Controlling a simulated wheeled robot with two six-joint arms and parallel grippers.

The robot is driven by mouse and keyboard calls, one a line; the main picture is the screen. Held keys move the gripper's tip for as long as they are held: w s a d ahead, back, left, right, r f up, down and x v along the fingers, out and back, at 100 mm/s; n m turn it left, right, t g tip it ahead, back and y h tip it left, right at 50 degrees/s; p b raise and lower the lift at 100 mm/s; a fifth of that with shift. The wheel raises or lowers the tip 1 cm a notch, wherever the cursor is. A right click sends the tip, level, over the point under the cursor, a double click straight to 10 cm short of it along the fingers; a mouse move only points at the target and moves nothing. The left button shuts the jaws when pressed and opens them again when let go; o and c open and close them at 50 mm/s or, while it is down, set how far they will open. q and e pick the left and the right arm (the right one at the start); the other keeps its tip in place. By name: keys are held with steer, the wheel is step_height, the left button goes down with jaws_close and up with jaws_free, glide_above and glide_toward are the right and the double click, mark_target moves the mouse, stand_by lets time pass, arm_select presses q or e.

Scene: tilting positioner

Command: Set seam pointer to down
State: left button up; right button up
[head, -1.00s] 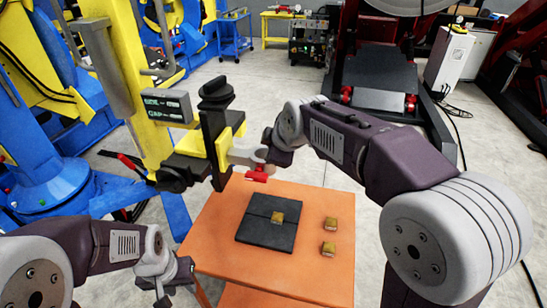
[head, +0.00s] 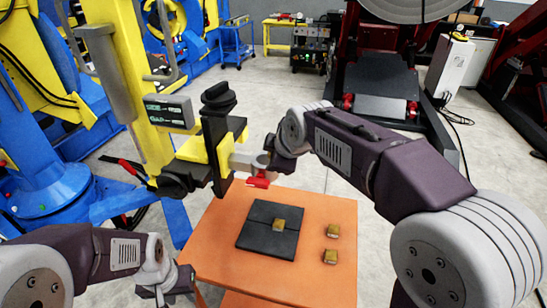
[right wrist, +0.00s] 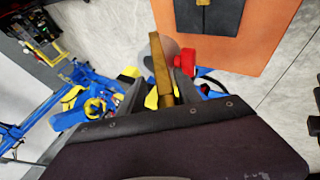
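A grey arm-like part (head: 247,159) with a red tip (head: 259,181) sticks out to the right from the yellow and black fixture head (head: 197,149); it may be the seam pointer, but I cannot be sure. My right gripper (head: 277,158) is right beside this part, and its fingers are hidden in the head view. In the right wrist view, a brass-coloured bar (right wrist: 162,68) stands beside the red tip (right wrist: 186,61); I cannot tell whether the fingers grip anything. My left gripper (head: 170,287) is low at the left, away from the fixture.
An orange table (head: 215,235) carries a dark plate (head: 255,238) with a small brass block (head: 279,225) and two more brass blocks (head: 331,256) at its right. A small display box (head: 169,111) sits on the yellow column (head: 128,75). Grey floor lies open behind.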

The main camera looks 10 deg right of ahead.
steer(key=v, duration=0.8)
steer(key=shift+s+r, duration=0.1)
steer(key=v, duration=1)
steer(key=shift+s+b, duration=0.35)
steer(key=shift+b, duration=0.1)
steer(key=shift+d, duration=0.1)
